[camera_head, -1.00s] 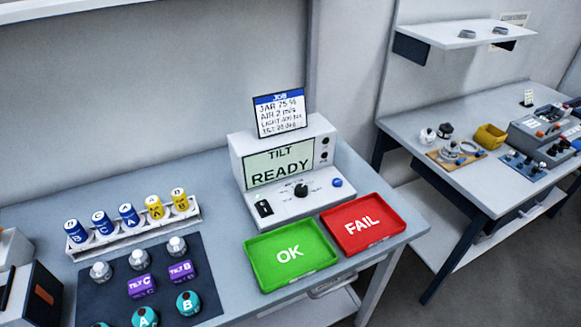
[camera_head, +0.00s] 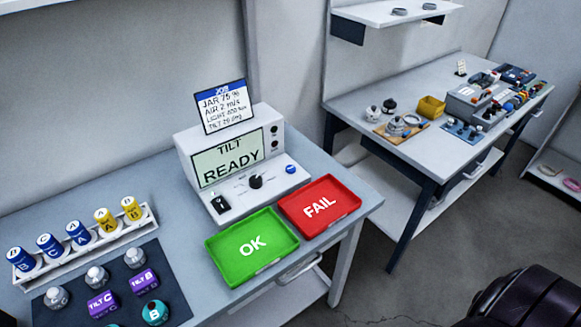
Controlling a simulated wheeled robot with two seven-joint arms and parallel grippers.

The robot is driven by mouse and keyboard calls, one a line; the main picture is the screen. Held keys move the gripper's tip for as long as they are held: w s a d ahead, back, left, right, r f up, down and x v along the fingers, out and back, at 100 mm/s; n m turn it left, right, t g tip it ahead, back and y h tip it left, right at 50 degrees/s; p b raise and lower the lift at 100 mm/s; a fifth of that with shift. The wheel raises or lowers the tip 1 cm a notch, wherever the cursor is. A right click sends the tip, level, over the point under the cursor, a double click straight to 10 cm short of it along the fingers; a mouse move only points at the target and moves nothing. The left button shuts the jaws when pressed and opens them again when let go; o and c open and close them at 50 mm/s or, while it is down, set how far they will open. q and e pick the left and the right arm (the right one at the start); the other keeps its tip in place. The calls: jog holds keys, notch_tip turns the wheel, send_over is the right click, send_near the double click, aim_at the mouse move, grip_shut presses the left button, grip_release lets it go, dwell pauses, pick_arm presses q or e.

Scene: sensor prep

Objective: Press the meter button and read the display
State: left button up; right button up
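The meter (camera_head: 184,152) is a pale box on the left bench. Its display (camera_head: 228,157) reads "TILT READY". A blue round button (camera_head: 290,169) sits at the right of its sloped front panel, with a black dial (camera_head: 256,181) in the middle and a small black part (camera_head: 220,204) at the left. A job card (camera_head: 223,107) stands on top, listing JAR, AIR, LIGHT and TILT lines; its small figures are hard to read. Neither of my grippers is in view, and nothing touches the meter.
A green OK tray (camera_head: 226,270) and a red FAIL tray (camera_head: 347,203) lie before the meter, both empty. A white rack (camera_head: 85,250) of blue and yellow vials and a dark mat (camera_head: 172,292) with sensors are at left. A second bench (camera_head: 361,95) stands right, beyond open floor.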

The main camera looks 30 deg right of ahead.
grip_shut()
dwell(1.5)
